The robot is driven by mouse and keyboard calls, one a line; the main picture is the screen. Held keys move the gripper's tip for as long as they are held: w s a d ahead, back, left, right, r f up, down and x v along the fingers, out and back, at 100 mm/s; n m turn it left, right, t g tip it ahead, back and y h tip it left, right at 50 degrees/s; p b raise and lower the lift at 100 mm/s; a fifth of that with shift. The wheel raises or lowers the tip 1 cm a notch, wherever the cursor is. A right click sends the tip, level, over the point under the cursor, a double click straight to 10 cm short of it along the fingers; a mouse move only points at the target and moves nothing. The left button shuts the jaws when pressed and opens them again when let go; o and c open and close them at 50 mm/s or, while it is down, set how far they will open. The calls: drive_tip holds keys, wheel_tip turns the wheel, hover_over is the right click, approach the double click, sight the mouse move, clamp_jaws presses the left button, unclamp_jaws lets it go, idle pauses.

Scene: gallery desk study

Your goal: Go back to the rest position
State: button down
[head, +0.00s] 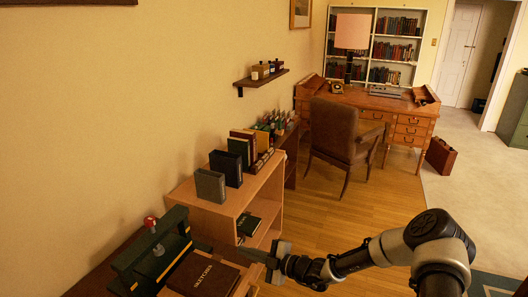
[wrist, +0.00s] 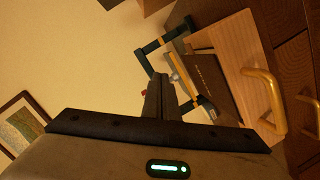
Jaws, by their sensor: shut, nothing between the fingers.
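My gripper (head: 268,254) is at the lower middle of the head view, just right of a dark book lettered "SKETCHES" (head: 203,275). In the wrist view my gripper's fingers (wrist: 158,92) are together with nothing between them. The book (wrist: 212,82) lies on a light wooden surface (wrist: 240,45) there. A dark green press-like frame with a red knob (head: 151,223) stands left of the book. Part of the green frame (wrist: 151,47) shows behind my fingertips in the wrist view. I cannot tell whether my gripper touches anything.
A low wooden shelf (head: 259,196) with upright books stands along the left wall. A brass handle (wrist: 262,88) sticks out near my gripper. Farther off are a brown chair (head: 333,130), a desk (head: 409,120) and a red-brown case (head: 441,156). The wooden floor (head: 370,208) between is clear.

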drive_tip(key=s+d+r+n+g+h, duration=0.3)
drive_tip(key=s+r+n, duration=0.5)
drive_tip(key=n, duration=0.6)
drive_tip(key=s+d+r+n+g+h, duration=0.15)
drive_tip(key=s+r+n+g, duration=0.35)
drive_tip(key=r+n, duration=0.6)
drive_tip(key=s+d+r+n+t+h, duration=0.3)
drive_tip(key=s+d+r+n, duration=0.4)
drive_tip(key=s+n, duration=0.3)
drive_tip(key=s+d+r+n+t+h, duration=0.3)
drive_tip(key=s+d+r+n+h, duration=0.3)
drive_tip(key=n, duration=0.8)
drive_tip(key=s+d+r, duration=0.2)
drive_tip(key=s+d, duration=0.1)
drive_tip(key=d, duration=0.1)
drive_tip(key=shift+s+r, duration=0.2)
drive_tip(key=shift+s, duration=0.2)
drive_tip(key=shift+w, duration=0.1)
